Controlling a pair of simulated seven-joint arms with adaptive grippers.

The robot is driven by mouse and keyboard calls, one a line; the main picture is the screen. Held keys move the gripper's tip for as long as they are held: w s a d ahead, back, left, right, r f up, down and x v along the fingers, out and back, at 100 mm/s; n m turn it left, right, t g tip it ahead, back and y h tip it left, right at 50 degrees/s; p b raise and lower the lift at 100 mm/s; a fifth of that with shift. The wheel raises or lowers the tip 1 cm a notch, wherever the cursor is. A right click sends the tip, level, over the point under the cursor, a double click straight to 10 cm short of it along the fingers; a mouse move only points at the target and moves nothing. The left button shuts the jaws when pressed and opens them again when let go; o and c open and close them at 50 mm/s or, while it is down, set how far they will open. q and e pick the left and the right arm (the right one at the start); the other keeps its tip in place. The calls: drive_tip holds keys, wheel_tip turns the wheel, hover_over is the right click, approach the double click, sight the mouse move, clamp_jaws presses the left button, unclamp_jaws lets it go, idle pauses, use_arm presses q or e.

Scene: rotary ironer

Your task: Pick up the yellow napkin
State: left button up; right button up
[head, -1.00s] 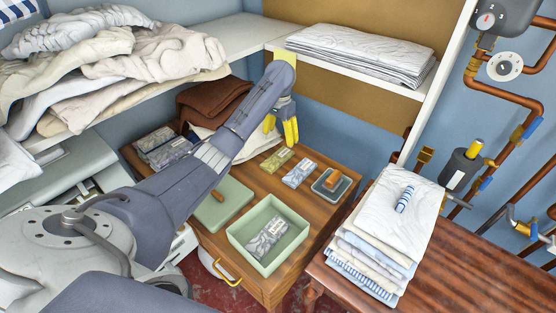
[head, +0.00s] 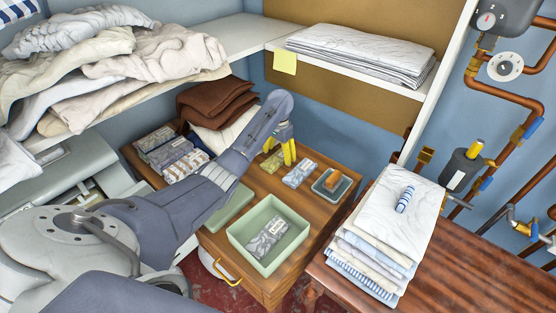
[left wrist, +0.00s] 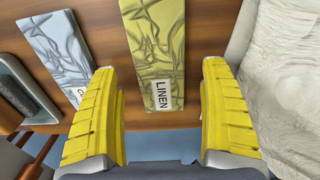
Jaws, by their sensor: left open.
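The yellow napkin (head: 271,163) lies flat near the back of the wooden cabinet top, partly hidden by my gripper in the head view. In the left wrist view the napkin (left wrist: 154,35) is a flat, olive-yellow patterned piece with a white "LINEN" label. My left gripper (head: 279,152) is over it with its yellow fingers pointing down. In the left wrist view the gripper (left wrist: 160,75) is open and empty, its fingers on either side of the napkin's labelled end with gaps. Contact with the cabinet top cannot be told. My right gripper is not in view.
A blue-grey napkin (head: 299,173) lies right of the yellow one, then a dark tray (head: 332,183) with an orange-brown block. A white cloth (head: 226,133) is close on the other side. A green box (head: 245,258) stands in front, and a shelf (head: 262,47) is above.

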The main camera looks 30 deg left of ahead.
use_arm(q)
drive_tip(key=shift+f, duration=0.7)
drive_tip(key=c, duration=1.2)
